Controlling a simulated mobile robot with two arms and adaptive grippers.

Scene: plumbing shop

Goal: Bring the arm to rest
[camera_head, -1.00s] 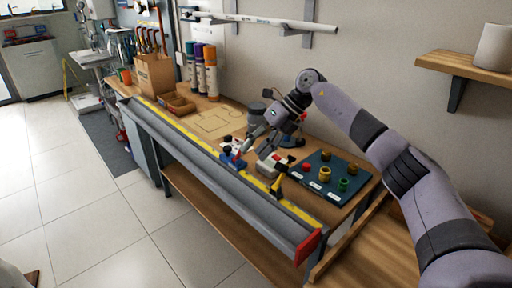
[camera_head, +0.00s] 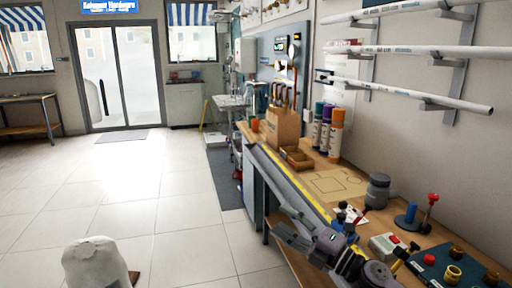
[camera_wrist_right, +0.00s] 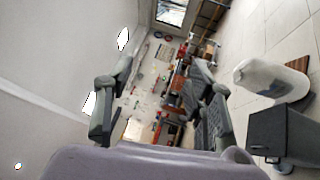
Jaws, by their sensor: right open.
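My right arm shows at the bottom of the head view, with its gripper (camera_head: 280,222) pointing left, out past the front edge of the workbench. The gripper is open, with nothing visible between its fingers. In the right wrist view the two fingers (camera_wrist_right: 162,82) stand wide apart, with only the distant room between them. My left gripper is in neither view. The arm hides part of the bench's near front edge.
The workbench (camera_head: 345,184) holds a grey container (camera_head: 377,191), a blue post (camera_head: 411,213), a red-topped lever (camera_head: 431,205) and a dark fittings board (camera_head: 436,270). Pipes (camera_head: 420,88) hang on the wall. A white rounded object (camera_head: 95,264) stands lower left; the tiled floor (camera_head: 130,195) is clear.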

